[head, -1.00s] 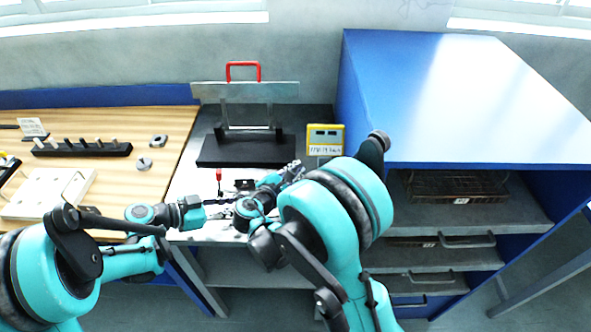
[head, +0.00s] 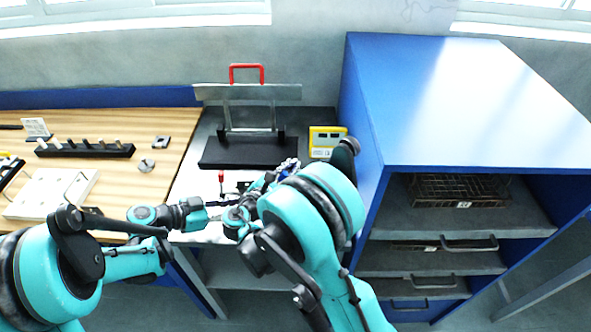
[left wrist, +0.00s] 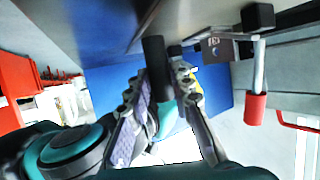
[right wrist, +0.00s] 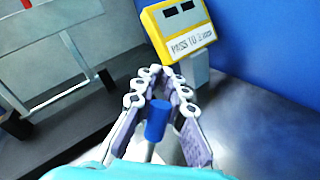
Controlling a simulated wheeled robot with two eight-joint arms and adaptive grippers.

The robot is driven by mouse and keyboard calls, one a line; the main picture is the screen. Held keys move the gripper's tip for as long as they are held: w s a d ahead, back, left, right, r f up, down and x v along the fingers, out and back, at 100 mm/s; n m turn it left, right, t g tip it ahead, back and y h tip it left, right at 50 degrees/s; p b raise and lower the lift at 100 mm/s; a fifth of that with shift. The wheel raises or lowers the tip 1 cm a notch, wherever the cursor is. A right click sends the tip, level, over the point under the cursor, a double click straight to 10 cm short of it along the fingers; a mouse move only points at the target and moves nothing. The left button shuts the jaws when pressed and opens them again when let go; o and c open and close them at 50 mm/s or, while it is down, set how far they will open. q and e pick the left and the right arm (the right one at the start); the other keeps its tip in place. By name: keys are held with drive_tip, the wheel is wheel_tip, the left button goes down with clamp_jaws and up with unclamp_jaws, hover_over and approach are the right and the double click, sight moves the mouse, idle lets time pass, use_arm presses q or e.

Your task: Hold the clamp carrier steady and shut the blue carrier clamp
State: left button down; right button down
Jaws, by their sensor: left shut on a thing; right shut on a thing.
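In the right wrist view, my right gripper (right wrist: 159,80) is closed around the blue handle (right wrist: 157,118) of the carrier clamp, with a metal stem below it. In the head view my right gripper (head: 287,168) is at the front of the grey bench, largely behind my right arm. In the left wrist view, my left gripper (left wrist: 163,85) is shut on a black bar (left wrist: 154,58), seemingly the carrier's handle. In the head view my arms hide most of the carrier. Whether the blue clamp is fully down cannot be told.
A red-handled clamp (left wrist: 256,107) stands close to my left gripper. Behind are a black-based metal stand (head: 250,152) with a red handle and a yellow display box (right wrist: 178,34). A blue cabinet (head: 357,130) rises to the right. A wooden table (head: 120,185) lies left.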

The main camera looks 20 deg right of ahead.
drive_tip(key=shift+w+a+r+n+t+h, duration=0.15)
drive_tip(key=shift+a+r+n+t+h, duration=0.45)
drive_tip(key=shift+n, duration=0.3)
drive_tip(key=shift+a, duration=0.1)
drive_tip(key=c, duration=1.6)
unclamp_jaws()
wheel_tip(320, 180, up, 10)
